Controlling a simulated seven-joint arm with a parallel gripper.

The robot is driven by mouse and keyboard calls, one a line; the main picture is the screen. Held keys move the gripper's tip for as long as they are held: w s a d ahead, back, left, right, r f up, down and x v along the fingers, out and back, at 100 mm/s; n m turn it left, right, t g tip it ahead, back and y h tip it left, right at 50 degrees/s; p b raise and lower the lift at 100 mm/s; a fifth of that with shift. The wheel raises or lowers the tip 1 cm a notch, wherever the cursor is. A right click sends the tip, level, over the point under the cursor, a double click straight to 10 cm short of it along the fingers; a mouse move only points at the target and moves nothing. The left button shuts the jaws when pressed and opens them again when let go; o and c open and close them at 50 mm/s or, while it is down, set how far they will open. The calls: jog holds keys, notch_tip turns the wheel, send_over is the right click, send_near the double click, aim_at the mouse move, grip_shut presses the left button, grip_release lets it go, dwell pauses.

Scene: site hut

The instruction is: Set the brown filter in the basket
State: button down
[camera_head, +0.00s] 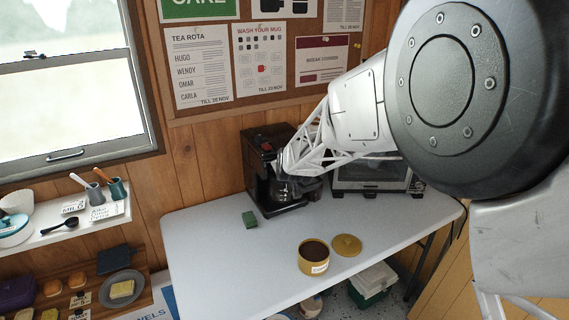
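A black coffee maker (262,150) stands at the back of the white table, with a glass carafe (285,190) in its lower bay. My gripper (287,167) is at the front of the coffee maker, above the carafe. Its fingers are too small and too covered by my arm to tell open from shut. I cannot make out the brown filter; it may be hidden behind my gripper. The basket is not clearly visible either, as my arm covers the machine's right front.
On the white table (215,245) are an open tin of dark grounds (313,258), its lid (346,245) and a green sponge (249,219). A toaster oven (370,178) stands right of the coffee maker. A shelf (50,236) is at left. The table's front left is clear.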

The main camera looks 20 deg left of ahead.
jog(key=shift+f, duration=0.4)
jog(key=c, duration=1.3)
grip_release()
jog(key=shift+o, duration=0.2)
jog(key=shift+r, duration=0.4)
jog(key=v, duration=1.2)
